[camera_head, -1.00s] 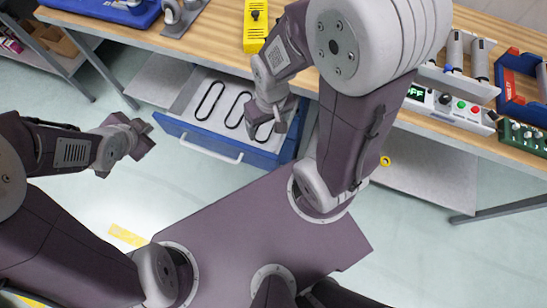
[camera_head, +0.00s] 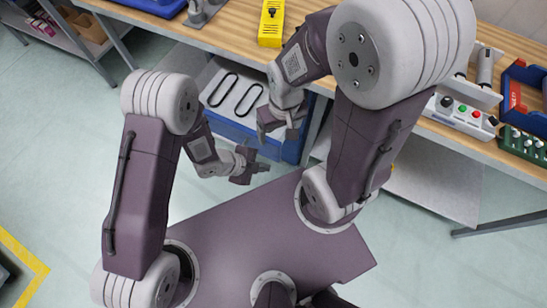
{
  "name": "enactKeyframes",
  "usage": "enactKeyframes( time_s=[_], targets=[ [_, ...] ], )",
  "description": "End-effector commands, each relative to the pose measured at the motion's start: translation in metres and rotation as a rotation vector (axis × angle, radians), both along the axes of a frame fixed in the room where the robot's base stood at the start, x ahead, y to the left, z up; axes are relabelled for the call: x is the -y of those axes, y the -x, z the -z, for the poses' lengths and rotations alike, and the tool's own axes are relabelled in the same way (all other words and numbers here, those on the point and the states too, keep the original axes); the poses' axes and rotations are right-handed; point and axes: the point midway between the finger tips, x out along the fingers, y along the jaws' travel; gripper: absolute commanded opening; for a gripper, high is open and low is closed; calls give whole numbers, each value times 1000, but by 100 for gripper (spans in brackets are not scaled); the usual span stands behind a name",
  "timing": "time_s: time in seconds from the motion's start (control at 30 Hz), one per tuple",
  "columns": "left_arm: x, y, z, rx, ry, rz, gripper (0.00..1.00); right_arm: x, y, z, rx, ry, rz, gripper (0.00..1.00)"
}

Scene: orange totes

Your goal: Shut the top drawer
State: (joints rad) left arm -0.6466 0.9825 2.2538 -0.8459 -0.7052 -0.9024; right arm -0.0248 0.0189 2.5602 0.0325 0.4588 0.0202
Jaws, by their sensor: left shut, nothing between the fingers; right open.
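The top drawer, with a blue front (camera_head: 290,151) and a pale grey inside (camera_head: 214,76), stands pulled out under the workbench (camera_head: 228,36). Black loop-shaped belts (camera_head: 222,89) lie in it. My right gripper (camera_head: 278,130) is open, pointing down over the drawer's right front part and hiding some of it. My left gripper (camera_head: 257,168) is shut and empty, just in front of the drawer's blue front. Whether either gripper touches the drawer cannot be told. The drawer's handle is hidden behind my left arm and gripper.
On the bench are a yellow box (camera_head: 271,24), a control box with buttons (camera_head: 462,113), a blue tray (camera_head: 523,88) and a green block with knobs (camera_head: 522,145). A grey lower shelf (camera_head: 435,185) is at right. A shelf with cartons (camera_head: 80,30) is at upper left.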

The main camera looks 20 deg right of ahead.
Motion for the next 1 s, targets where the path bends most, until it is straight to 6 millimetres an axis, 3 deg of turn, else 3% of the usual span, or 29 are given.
enactKeyframes(
  time_s=[0.13,0.4,1.0],
  targets=[
    [19,1,26,0,-1,3,0,0,0,3,0,0,0,79],
    [45,-22,21,1,1,-1,0,0,0,-8,0,0,0,79],
    [48,-25,22,1,0,-2,0,0,0,-8,0,0,0,79]
  ],
)
